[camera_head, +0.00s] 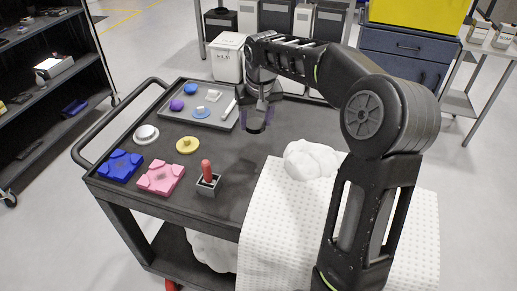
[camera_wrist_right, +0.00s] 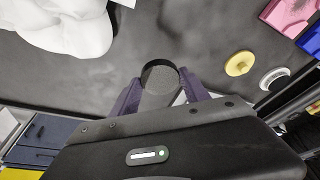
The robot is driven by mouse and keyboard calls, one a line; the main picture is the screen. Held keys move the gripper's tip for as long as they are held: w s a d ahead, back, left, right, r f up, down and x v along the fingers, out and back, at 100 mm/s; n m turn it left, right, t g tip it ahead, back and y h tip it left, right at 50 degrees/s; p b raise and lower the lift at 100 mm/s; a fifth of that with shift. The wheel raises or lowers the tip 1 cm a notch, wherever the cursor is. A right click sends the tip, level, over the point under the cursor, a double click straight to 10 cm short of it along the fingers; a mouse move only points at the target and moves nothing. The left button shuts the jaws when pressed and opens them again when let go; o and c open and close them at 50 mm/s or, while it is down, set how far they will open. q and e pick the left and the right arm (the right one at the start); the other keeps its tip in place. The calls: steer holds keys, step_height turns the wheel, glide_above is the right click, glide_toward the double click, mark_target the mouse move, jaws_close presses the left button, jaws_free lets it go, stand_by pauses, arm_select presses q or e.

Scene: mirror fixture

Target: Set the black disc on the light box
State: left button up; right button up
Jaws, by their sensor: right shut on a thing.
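The black disc (camera_wrist_right: 161,78) is held between the purple fingers of my right gripper (camera_wrist_right: 160,92), its round face showing in the right wrist view. In the head view my right gripper (camera_head: 258,117) is over the dark cart top, just right of the tray, and the disc shows only faintly at its fingertips. I cannot tell for certain which thing is the light box. A small box with a pale top (camera_head: 54,67) sits on the shelf at the left. My left gripper is not in view.
The cart (camera_head: 222,160) carries a tray (camera_head: 178,118) of small parts, a blue block (camera_head: 120,166), a pink block (camera_head: 160,178), a white disc (camera_head: 146,134), a yellow disc (camera_head: 188,145) and a red-handled piece (camera_head: 207,172) in a grey holder. White wrap (camera_head: 275,215) covers the right front. The cart's middle is clear.

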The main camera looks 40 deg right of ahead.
glide_above(255, 153)
steer(key=shift+s+a+f, duration=0.1)
steer(key=shift+s+f, duration=0.1)
steer(key=shift+f, duration=1.05)
steer(key=shift+s+f, duration=0.2)
steer(key=shift+f, duration=1)
step_height(255, 153, down, 5)
steer(key=shift+r+p, duration=0.1)
steer(key=shift+p, duration=0.3)
steer(key=shift+f, duration=0.35)
steer(key=o, duration=1.6)
steer(key=shift+r, duration=0.1)
steer(key=shift+r, duration=0.15)
